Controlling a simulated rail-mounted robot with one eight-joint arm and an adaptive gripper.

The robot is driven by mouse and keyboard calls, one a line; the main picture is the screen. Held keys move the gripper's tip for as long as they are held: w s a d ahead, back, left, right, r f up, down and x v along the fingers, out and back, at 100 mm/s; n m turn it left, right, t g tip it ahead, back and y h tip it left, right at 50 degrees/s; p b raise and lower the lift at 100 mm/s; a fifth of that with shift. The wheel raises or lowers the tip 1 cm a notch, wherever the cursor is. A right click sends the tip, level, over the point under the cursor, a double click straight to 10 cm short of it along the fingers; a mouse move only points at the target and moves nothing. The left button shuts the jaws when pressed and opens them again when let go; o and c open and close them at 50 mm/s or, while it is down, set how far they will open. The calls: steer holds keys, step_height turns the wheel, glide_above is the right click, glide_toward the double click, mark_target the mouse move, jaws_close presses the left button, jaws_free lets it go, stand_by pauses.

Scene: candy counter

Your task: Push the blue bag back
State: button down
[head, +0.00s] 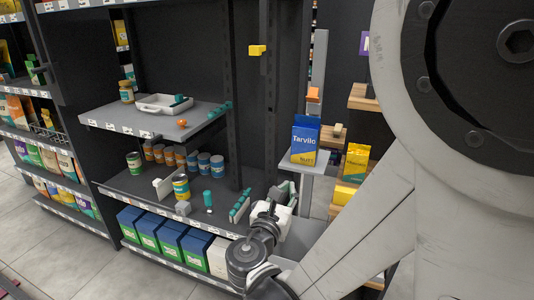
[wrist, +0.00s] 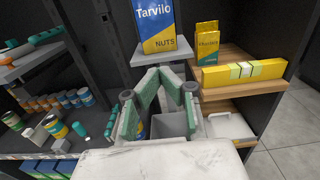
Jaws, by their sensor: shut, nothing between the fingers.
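The blue bag (head: 305,138), printed "Tarvilo" with a yellow lower part, stands upright on a small grey shelf (head: 306,167). In the wrist view the bag (wrist: 155,22) is at the top centre, its top cut off by the frame, on the grey shelf (wrist: 160,53). My gripper (head: 286,192) is below and slightly left of the bag in the head view. In the wrist view my gripper's green-padded fingers (wrist: 164,76) are together, empty, and appear in front of and below the bag. They look apart from it.
Cans (head: 180,187) and a white tray (head: 163,103) occupy grey shelves at left. A dark upright (head: 270,90) stands left of the bag.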

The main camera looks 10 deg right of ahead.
mark_target(303, 159)
steer(key=b+x, duration=0.1)
steer(key=x, duration=1.3)
steer(key=shift+b, duration=0.35)
